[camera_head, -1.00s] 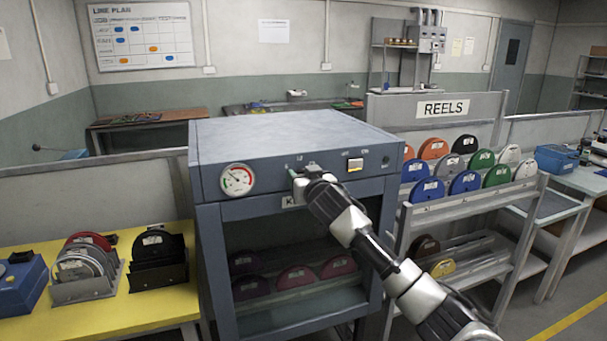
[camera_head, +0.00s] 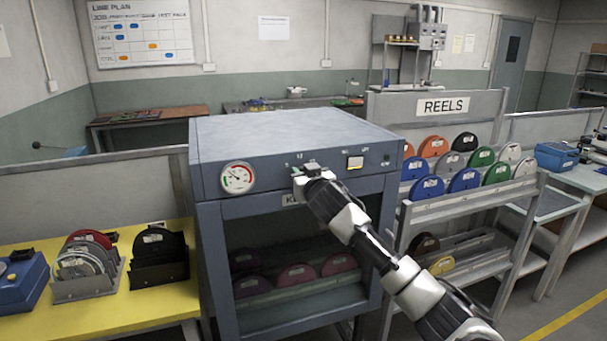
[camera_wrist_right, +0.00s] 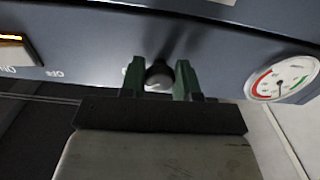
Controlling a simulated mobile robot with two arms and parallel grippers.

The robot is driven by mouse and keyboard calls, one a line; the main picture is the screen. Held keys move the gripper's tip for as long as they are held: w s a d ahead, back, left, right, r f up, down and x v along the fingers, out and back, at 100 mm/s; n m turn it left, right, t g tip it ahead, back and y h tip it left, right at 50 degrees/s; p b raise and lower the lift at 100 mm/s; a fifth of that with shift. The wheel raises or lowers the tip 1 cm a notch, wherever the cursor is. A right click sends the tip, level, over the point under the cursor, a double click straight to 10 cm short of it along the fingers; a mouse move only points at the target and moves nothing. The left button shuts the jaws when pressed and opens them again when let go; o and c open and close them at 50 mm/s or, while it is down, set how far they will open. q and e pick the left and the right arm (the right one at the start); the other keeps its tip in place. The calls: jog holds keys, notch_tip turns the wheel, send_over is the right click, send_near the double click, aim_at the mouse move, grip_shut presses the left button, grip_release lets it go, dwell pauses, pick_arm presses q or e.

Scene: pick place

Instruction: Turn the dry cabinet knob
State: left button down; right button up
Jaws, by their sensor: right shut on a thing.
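The dry cabinet (camera_head: 290,128) is a grey-blue box with a dark front panel and a glass door. Its small dark round knob (camera_wrist_right: 159,76) is on the front panel, between the green fingers of my right gripper (camera_wrist_right: 159,80) in the wrist view. The fingers are shut on it, one on each side. In the head view my right gripper (camera_head: 309,171) reaches the panel from the lower right and covers the knob. A round gauge (camera_head: 237,178) is left of the knob, and a lit switch (camera_head: 355,163) is right of it. My left gripper is out of view.
Several red and purple reels (camera_head: 297,275) lie behind the cabinet glass. A rack of coloured reels (camera_head: 464,181) under a REELS sign stands close on the right. A yellow table (camera_head: 110,317) with reel holders is on the left.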

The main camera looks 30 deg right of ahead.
jog(key=n+p, duration=0.3)
jog(key=n, duration=0.2)
jog(key=shift+r+n, duration=0.15)
jog(key=shift+n, duration=0.15)
jog(key=n+p, duration=0.2)
jog(key=n, duration=0.1)
jog(key=shift+n+p, duration=0.45)
jog(key=shift+n, duration=0.85)
jog(key=o, duration=0.9)
jog(key=shift+s, duration=0.1)
